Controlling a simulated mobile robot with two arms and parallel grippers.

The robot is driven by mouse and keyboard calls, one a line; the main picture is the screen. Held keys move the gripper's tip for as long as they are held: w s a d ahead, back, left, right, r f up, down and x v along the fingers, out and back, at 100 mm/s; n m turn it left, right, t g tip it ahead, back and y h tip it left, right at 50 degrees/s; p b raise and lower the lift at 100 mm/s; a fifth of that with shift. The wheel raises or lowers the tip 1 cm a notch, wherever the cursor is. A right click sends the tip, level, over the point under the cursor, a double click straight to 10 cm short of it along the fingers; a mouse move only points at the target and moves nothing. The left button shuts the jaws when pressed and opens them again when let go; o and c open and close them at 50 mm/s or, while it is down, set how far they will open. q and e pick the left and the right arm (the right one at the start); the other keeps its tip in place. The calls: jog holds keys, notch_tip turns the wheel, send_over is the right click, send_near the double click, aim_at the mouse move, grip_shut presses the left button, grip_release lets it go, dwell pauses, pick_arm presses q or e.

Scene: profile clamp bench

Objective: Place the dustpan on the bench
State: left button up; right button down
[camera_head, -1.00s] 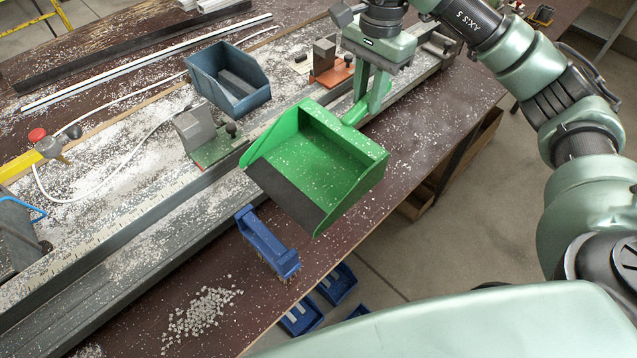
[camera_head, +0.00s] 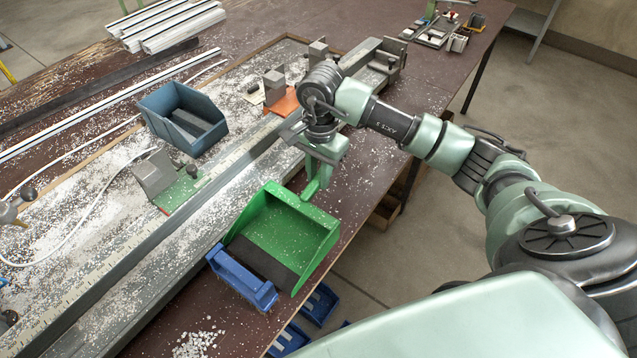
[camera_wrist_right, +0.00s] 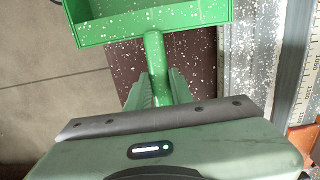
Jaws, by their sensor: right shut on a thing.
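The green dustpan (camera_head: 287,228) is speckled with white chips and has a dark front lip. It is over the front strip of the bench (camera_head: 362,170), right behind a blue hand brush (camera_head: 240,279); I cannot tell whether it touches the bench top. My right gripper (camera_head: 318,172) is shut on its handle, at the pan's back side. In the right wrist view, the fingers of the gripper (camera_wrist_right: 158,90) close around the green handle, and the dustpan (camera_wrist_right: 150,22) extends beyond them. The left gripper is not in view.
A grey metal rail with a scale runs along the bench behind the dustpan. A clamp with a green base (camera_head: 182,192) and a blue-grey bin (camera_head: 183,118) stand behind it. A pile of chips (camera_head: 199,344) lies at front left. Blue bins (camera_head: 318,305) sit below the edge.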

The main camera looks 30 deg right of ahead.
notch_tip(320, 180, down, 3)
jog(key=shift+f+p, duration=0.15)
jog(key=shift+p, duration=0.35)
jog(key=shift+f, duration=0.35)
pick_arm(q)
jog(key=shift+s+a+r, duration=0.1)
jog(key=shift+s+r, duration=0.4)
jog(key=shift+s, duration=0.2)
pick_arm(e)
jog(key=shift+f, duration=0.2)
jog(key=c, duration=1.3)
grip_release()
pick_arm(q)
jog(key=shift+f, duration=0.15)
pick_arm(e)
jog(key=shift+o, duration=0.2)
jog(key=shift+r, duration=0.15)
